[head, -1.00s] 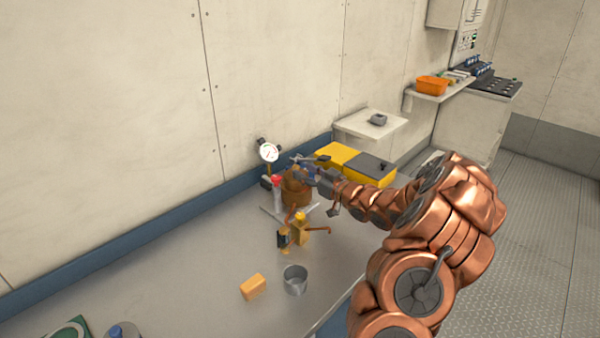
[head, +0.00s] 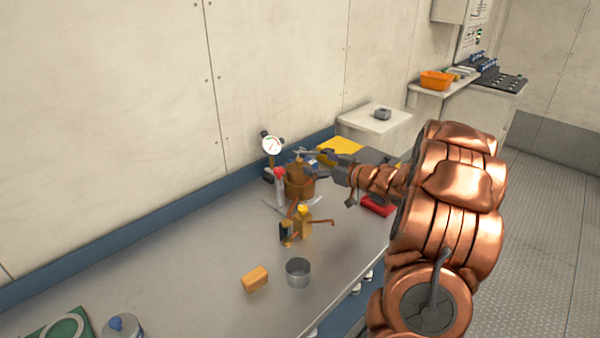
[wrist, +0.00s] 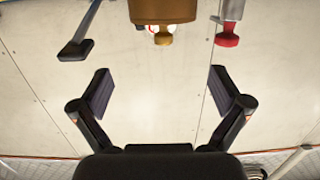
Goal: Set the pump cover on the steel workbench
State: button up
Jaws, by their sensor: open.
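The steel workbench (head: 200,262) is the long grey top along the wall. I cannot tell for certain which thing is the pump cover; a small grey, hollow-looking piece (head: 382,114) lies on a white-topped stand (head: 354,119) beyond the bench. My gripper (head: 312,156) is at the far part of the bench, close to a brown pot-like thing (head: 299,184). In the wrist view my gripper (wrist: 160,88) is open, with nothing between its fingers. A brass-knobbed brown body (wrist: 162,12) shows beyond the fingertips at the top.
A red-capped cylinder (head: 280,185), a gauge (head: 272,146) and a yellow bottle (head: 303,222) crowd the bench near my gripper. An orange block (head: 255,279) and grey cup (head: 298,272) stand nearer. A red item (head: 377,205) lies under my arm. Bare bench lies left of them.

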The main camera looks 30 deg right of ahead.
aim_at(299, 167)
jog(key=shift+w+a+f+g+h, duration=0.15)
jog(key=shift+w+a+f+g, duration=0.35)
jog(key=shift+w+f, duration=0.55)
jog(key=shift+w+a+f+g+h, duration=0.25)
jog(key=shift+w+f+g, duration=0.4)
jog(key=shift+w, duration=0.7)
jog(key=shift+w+a+f+g+h, duration=0.1)
jog(key=shift+w+a+f+g, duration=0.35)
jog(key=shift+w+f, duration=0.6)
jog(key=shift+w+r, duration=0.15)
jog(key=shift+c, duration=0.3)
jog(key=shift+r, duration=0.1)
jog(key=c, duration=1.3)
